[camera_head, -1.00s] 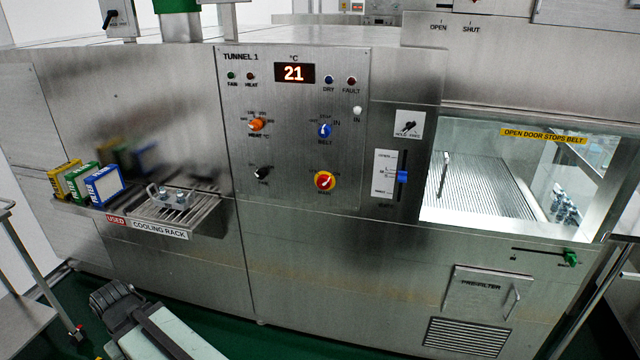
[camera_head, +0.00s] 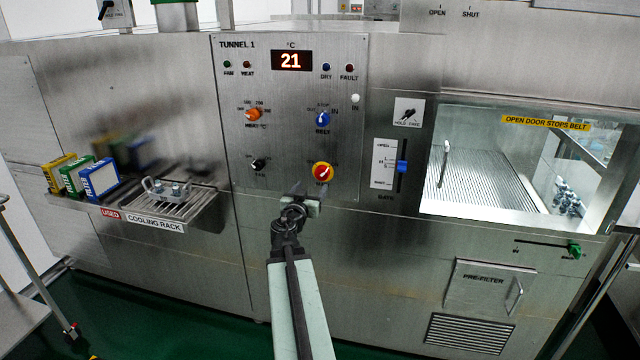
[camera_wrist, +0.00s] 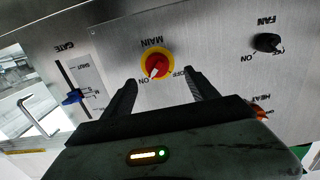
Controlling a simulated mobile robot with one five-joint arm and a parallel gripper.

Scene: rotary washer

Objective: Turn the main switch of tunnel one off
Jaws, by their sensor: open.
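The main switch of tunnel one is a red knob in a yellow ring (camera_head: 322,171), low on the Tunnel 1 panel (camera_head: 285,130). It also shows in the wrist view (camera_wrist: 156,64), upside down with its MAIN label. Its white pointer is turned towards the ON mark; OFF is to the right there. My gripper (camera_head: 308,190) is open and empty, just below and in front of the knob. In the wrist view its two fingers (camera_wrist: 162,79) reach up on either side below the knob. They appear apart from it.
The black fan knob (camera_head: 258,165) and blue belt knob (camera_head: 322,118) are nearby. The blue gate slider (camera_head: 402,167) is to the right. The cooling rack (camera_head: 190,207) with a metal part and several boxes juts out at left.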

